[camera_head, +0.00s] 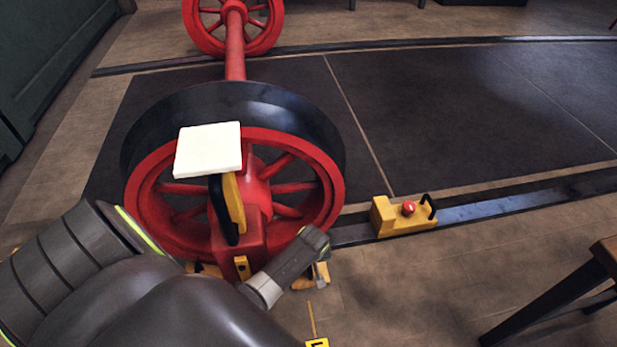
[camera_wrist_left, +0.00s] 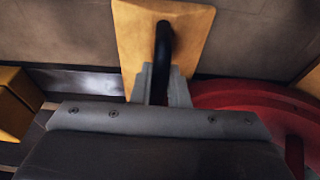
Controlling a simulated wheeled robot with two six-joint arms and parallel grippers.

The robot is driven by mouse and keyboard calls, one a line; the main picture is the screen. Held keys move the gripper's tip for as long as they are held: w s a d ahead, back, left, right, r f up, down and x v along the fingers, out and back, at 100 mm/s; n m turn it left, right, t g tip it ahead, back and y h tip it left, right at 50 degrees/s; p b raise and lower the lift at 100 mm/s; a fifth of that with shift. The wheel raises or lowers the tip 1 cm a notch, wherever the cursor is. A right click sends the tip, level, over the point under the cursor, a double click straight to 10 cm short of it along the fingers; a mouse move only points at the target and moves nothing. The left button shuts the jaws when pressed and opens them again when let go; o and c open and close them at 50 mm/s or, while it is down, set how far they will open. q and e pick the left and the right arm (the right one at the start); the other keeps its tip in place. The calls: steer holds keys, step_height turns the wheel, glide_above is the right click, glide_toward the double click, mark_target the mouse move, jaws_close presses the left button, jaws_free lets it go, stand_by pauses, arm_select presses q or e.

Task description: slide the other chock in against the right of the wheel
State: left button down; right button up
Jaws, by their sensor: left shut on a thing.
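The big red wheel (camera_head: 325,205) with a dark tyre stands at centre left of the head view; its red rim (camera_wrist_left: 235,95) shows at right in the left wrist view. A yellow-tan chock (camera_wrist_left: 135,35) with a black handle is in the left wrist view. My left gripper (camera_wrist_left: 160,82) is shut on that handle. In the head view only bits of the held chock (camera_head: 301,284) show beside my wrist, low right of the wheel. Whether it touches wheel or rail cannot be told. Another yellow piece (camera_head: 208,270) shows partly below the wheel's left side. My right gripper is not in view.
A yellow block (camera_head: 388,217) with red knob and black handle sits on the rail (camera_head: 500,207), right of the wheel. A red axle box (camera_head: 255,235) carrying a yellow-and-black part and white plate (camera_head: 208,150) is at the wheel's front. A dark stool (camera_head: 570,290) stands lower right.

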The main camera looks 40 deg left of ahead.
arm_select(q)
steer(key=c, duration=0.7)
jaws_free()
